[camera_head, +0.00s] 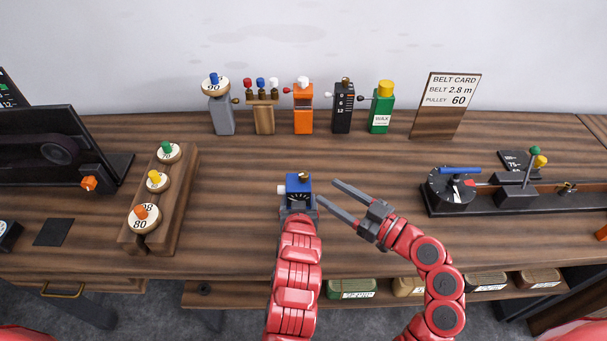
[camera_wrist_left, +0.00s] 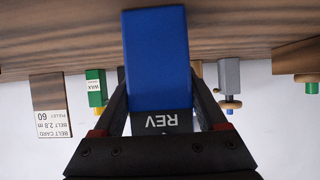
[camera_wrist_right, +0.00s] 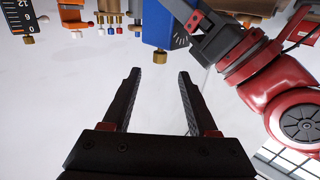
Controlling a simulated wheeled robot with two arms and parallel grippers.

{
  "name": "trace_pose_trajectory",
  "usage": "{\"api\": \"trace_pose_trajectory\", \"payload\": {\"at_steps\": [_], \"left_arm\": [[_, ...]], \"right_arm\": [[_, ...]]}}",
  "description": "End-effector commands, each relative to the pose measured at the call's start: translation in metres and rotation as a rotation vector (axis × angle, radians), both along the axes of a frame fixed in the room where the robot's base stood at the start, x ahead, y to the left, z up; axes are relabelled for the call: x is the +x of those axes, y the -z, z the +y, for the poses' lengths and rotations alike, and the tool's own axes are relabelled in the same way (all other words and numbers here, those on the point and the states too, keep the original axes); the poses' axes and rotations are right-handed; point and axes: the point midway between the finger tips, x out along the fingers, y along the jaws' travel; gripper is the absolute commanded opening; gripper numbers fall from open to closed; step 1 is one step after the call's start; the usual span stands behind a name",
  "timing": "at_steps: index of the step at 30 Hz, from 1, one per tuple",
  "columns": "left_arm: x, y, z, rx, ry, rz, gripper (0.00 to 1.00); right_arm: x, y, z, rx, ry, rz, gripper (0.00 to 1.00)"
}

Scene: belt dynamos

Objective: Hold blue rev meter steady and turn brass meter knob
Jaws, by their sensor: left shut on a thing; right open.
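The blue rev meter (camera_head: 298,184) is at the middle of the bench in the head view, with a brass knob (camera_head: 304,177) on its top and a white piece at its left side. My left gripper (camera_head: 298,208) is shut on it; in the left wrist view the blue body (camera_wrist_left: 157,60) sits between the fingers, above a dark REV label. My right gripper (camera_head: 328,193) is open and empty, just right of the meter, its fingers pointing toward it. In the right wrist view the meter (camera_wrist_right: 162,25) shows beyond the open fingers (camera_wrist_right: 160,75), with my left gripper beside it.
Behind stand a grey post (camera_head: 222,115), a wooden peg stand (camera_head: 264,118), an orange device (camera_head: 303,112), a black gauge (camera_head: 343,110), a green wax holder (camera_head: 380,112) and a belt card (camera_head: 445,105). A pulley rack (camera_head: 180,190) is left; a dial rig (camera_head: 480,205) is right.

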Motion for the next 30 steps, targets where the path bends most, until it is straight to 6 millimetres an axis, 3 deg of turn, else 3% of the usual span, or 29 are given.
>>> {"api": "trace_pose_trajectory", "payload": {"at_steps": [6,12,25,26,30], "left_arm": [[0.0,0.001,0.0,0.0,0.0,0.003,0.0],[-0.001,0.002,0.0,0.0,0.0,0.003,0.0],[0.0,0.002,0.0,0.0,0.0,0.004,0.0],[0.0,0.002,0.0,0.0,0.0,0.004,0.0],[0.0,0.002,0.0,0.0,0.0,0.004,0.0]], "right_arm": [[0.028,-0.001,0.037,0.0,-0.008,-0.001,0.59],[0.049,0.0,0.06,0.001,-0.004,0.002,0.59],[0.058,-0.001,0.069,0.002,-0.001,0.001,0.59],[0.058,-0.001,0.069,0.002,-0.001,0.001,0.57],[0.058,-0.001,0.069,0.002,-0.001,0.001,0.32]]}}
